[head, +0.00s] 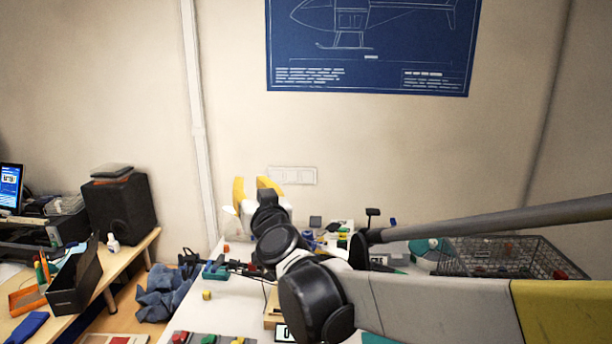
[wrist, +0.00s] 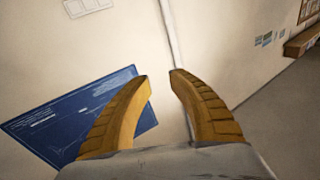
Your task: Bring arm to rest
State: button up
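My gripper (head: 258,187) shows in the head view with its two yellow fingers pointing up, above the far part of the white table. In the wrist view my gripper (wrist: 160,78) has its fingers spread apart with a clear gap, and only wall shows between them. It is open and holds nothing. My arm reaches in from the right of the head view, with black joints and pale links, and hides part of the table.
A white table (head: 225,308) holds small coloured parts and a wire basket (head: 510,258) at right. A wooden desk (head: 125,258) with a black speaker (head: 120,212) stands at left. Blue cloth (head: 163,294) lies between them. A blueprint poster (head: 370,45) hangs on the wall.

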jog(key=s+d+f+m+g+h, duration=0.1)
jog(key=s+d+f+g+h, duration=0.1)
jog(key=s+d+f, duration=0.5)
jog(key=s+d+f+m+g+h, duration=0.1)
jog(key=s+d+f+g, duration=0.4)
jog(key=s+d, duration=0.8)
jog(key=s+d+f+m+g+h, duration=0.1)
jog(key=s+d+f+g+h, duration=0.2)
jog(key=s+d+f, duration=0.6)
jog(key=shift+s+d+f+h, duration=0.3)
jog(key=shift+s+d+h, duration=0.2)
jog(key=shift+d, duration=0.65)
